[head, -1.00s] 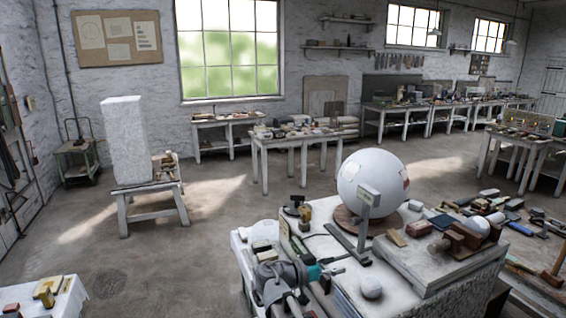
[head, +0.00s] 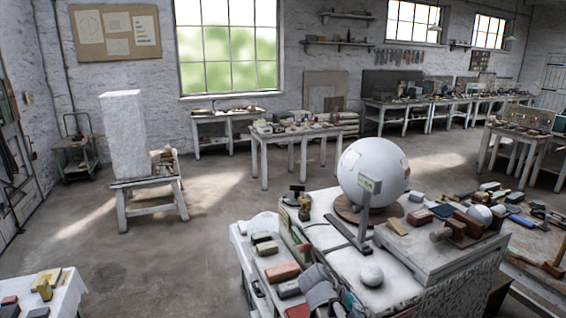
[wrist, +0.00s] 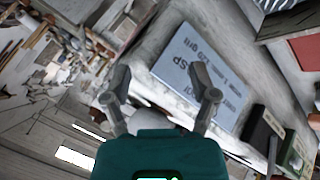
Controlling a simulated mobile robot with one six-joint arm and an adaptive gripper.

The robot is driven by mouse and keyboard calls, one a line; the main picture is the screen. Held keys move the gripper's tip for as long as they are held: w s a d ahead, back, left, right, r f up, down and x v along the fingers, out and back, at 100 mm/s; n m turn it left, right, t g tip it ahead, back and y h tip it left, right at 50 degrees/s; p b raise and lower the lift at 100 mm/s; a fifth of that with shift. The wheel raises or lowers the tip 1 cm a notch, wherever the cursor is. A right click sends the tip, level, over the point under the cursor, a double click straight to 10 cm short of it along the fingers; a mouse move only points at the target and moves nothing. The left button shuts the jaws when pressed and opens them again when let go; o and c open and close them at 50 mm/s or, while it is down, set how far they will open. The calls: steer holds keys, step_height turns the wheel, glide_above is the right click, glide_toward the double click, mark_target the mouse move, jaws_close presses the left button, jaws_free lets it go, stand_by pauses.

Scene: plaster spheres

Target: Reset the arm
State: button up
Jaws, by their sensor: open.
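My gripper (wrist: 158,70) shows in the wrist view with its two grey fingers spread apart and nothing between them. Behind the fingers is a blue-grey sheet (wrist: 228,100) with printed text that includes "grit", lying on a pale surface. My gripper cannot be made out in the head view. There, a large white sphere (head: 374,168) rests on a round brown base on the white workbench (head: 330,238). A small white ball (head: 371,274) lies near the bench's front.
A grey upright stand (head: 365,210) is in front of the large sphere. Several blocks and tools crowd the bench's left side. A tall white block (head: 123,135) stands on a wooden stool (head: 150,183) at left. Open floor (head: 190,260) lies between.

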steer(key=s+a+f+n+g+y+b, duration=0.1)
steer(key=s+a+f+n+y+b, duration=0.1)
steer(key=s+f+n+y, duration=0.3)
steer(key=shift+s+a+f+y+b, duration=0.15)
steer(key=shift+a+f+y+b, duration=0.3)
steer(key=shift+f+y, duration=1.05)
steer(key=shift+a+r, duration=0.1)
steer(key=shift+r, duration=0.05)
stand_by(1.1)
